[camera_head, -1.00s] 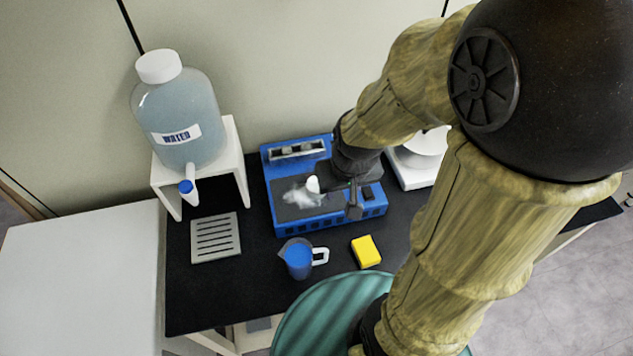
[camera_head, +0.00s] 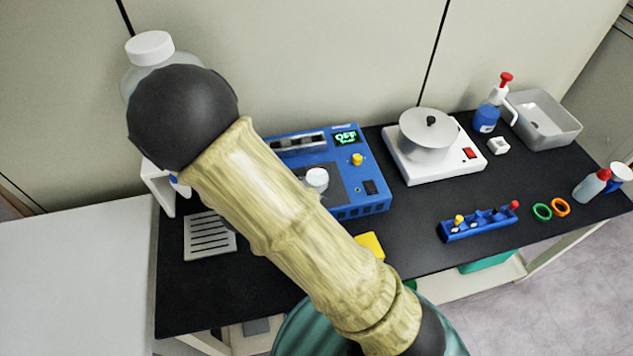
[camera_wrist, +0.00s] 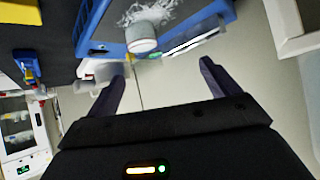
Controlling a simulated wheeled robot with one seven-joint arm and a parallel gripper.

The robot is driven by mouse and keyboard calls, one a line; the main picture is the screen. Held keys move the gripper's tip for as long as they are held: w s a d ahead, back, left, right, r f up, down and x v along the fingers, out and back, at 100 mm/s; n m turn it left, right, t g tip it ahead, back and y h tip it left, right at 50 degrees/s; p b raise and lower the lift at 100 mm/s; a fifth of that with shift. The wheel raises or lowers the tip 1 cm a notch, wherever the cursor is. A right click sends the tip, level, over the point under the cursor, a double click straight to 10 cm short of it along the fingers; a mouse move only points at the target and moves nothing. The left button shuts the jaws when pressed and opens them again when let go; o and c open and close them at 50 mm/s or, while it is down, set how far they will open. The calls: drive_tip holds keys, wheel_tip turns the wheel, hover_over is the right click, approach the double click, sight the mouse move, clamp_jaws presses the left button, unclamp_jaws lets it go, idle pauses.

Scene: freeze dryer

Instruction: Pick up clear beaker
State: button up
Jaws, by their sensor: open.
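The beaker, a see-through jug with blue liquid and a pale handle, stood on the black bench in the earlier head view. It is now hidden behind my arm there, and I cannot clearly make it out in the wrist view. My gripper (camera_wrist: 162,67) is open, with its two dark fingers apart and nothing seen held between them. In the head view my gripper is hidden behind my own arm. A small white-topped vessel (camera_head: 317,178) sits on the blue device; it also shows beyond the fingers in the wrist view (camera_wrist: 141,39).
The blue device (camera_head: 369,205) stands on the black bench, with a yellow block (camera_head: 371,243) in front. A grey drain grate (camera_head: 208,236) lies left. A white hot plate (camera_head: 470,168) with a pot and a blue rack (camera_head: 480,225) stand right.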

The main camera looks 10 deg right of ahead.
sight(311, 174)
drive_tip(key=s+h, duration=0.1)
drive_tip(key=h, duration=0.1)
drive_tip(key=s+m+t+h, duration=0.1)
drive_tip(key=shift+s+f+h+b, duration=0.2)
drive_tip(key=shift+f+h+b, duration=0.1)
drive_tip(key=shift+h+b, duration=0.1)
drive_tip(key=shift+w+d, duration=0.1)
drive_tip(key=p+x, duration=0.2)
drive_tip(key=x, duration=1)
drive_tip(key=shift+w+r, duration=0.1)
drive_tip(key=shift+w, duration=0.05)
